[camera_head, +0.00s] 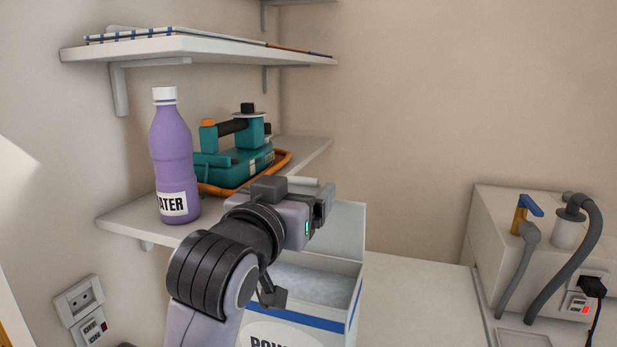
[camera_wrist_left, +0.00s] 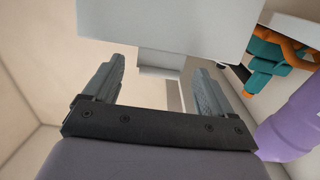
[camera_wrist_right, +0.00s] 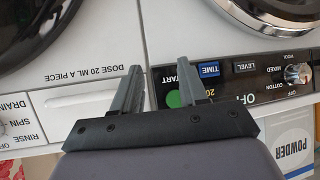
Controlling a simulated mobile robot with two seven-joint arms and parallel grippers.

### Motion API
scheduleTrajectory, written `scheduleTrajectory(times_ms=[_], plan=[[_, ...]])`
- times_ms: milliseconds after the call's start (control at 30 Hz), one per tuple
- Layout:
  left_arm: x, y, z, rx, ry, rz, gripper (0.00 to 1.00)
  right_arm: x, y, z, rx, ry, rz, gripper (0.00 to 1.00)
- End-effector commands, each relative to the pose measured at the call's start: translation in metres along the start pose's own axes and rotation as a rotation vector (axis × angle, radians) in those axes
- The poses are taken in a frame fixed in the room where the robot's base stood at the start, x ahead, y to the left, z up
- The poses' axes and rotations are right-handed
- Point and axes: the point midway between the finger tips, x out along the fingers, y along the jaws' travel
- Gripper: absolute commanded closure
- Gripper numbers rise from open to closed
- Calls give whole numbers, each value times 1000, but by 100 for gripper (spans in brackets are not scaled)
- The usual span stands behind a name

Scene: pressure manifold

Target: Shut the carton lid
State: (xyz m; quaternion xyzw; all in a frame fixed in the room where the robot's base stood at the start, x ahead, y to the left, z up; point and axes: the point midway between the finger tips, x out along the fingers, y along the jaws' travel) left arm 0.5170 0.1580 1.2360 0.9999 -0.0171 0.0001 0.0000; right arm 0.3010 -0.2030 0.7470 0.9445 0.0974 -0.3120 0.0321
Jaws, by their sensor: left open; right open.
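The carton (camera_head: 300,325) is white with a blue band and a partly hidden label. It stands open below my left gripper, and pale contents show inside. Its lid (camera_head: 347,238) stands up at the back, partly hidden by the gripper. My left gripper (camera_head: 322,198) is open at the lid's upper left; contact cannot be told. My right gripper (camera_wrist_right: 160,80) is open and empty in front of washing machine panels, out of the head view.
A purple water bottle (camera_head: 173,160) and a teal device (camera_head: 232,165) stand on the shelf left of the carton. A grey-white unit with hoses (camera_head: 535,240) stands at right. The counter (camera_head: 420,300) between is clear. A box labelled POWDER (camera_wrist_right: 292,140) shows in the right wrist view.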

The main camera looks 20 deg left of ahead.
Motion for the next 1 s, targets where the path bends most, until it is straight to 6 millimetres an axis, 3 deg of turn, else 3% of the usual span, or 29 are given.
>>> scheduleTrajectory(times_ms=[333,767,867,1000], plan=[[43,0,0,1,-2,-1,15,-5,0,-6,0,-2,-1,57],[51,0,0,0,1,0,15,-6,0,-7,0,-1,-1,57],[51,0,0,0,0,0,41,-5,0,-8,0,0,-1,57],[51,0,0,0,0,0,86,-5,0,-8,0,0,-1,57]])
